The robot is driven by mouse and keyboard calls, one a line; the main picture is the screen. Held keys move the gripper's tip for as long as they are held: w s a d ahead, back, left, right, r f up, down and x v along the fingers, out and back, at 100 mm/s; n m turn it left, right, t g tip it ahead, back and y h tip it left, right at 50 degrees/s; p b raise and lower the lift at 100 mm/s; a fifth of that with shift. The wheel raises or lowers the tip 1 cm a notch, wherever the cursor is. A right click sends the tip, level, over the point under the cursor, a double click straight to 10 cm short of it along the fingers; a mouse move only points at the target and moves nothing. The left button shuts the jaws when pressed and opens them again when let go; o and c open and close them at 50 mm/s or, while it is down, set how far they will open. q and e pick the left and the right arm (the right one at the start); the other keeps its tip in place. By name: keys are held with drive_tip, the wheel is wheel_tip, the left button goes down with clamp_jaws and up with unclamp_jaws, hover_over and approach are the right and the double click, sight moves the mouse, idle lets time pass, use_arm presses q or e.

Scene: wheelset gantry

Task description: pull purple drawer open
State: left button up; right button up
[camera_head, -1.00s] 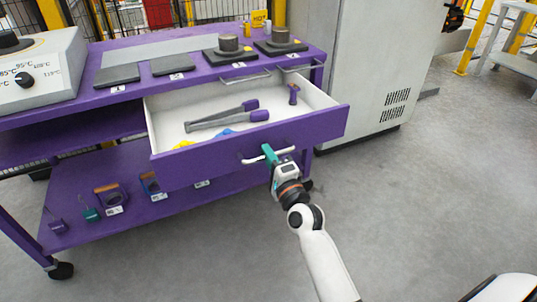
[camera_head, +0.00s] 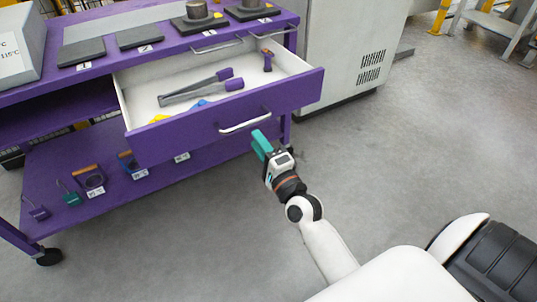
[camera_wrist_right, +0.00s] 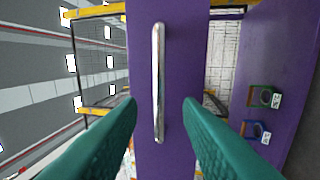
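The purple drawer (camera_head: 225,124) is pulled out from the purple cart, with its white inside showing. Its silver bar handle (camera_head: 245,122) is on the front. My right gripper (camera_head: 258,140) is just in front of the drawer, near the handle's right end, apart from it. In the right wrist view the teal fingers (camera_wrist_right: 160,115) are spread wide and empty. The handle (camera_wrist_right: 159,85) shows upright between them, farther ahead on the drawer front (camera_wrist_right: 180,50). My left gripper is not in view.
Tongs (camera_head: 200,88) and a small purple item (camera_head: 267,60) lie in the drawer. The cart's lower shelf (camera_head: 75,150) holds several small labelled objects. A grey cabinet (camera_head: 345,50) stands at the right. The floor (camera_head: 410,160) right of my arm is clear.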

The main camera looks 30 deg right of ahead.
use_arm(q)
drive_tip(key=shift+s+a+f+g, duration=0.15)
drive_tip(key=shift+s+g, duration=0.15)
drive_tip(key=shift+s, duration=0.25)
use_arm(e)
drive_tip(key=s, duration=0.2)
drive_tip(key=s+f, duration=0.1)
drive_tip(key=s, duration=0.1)
drive_tip(key=shift+s, duration=0.4)
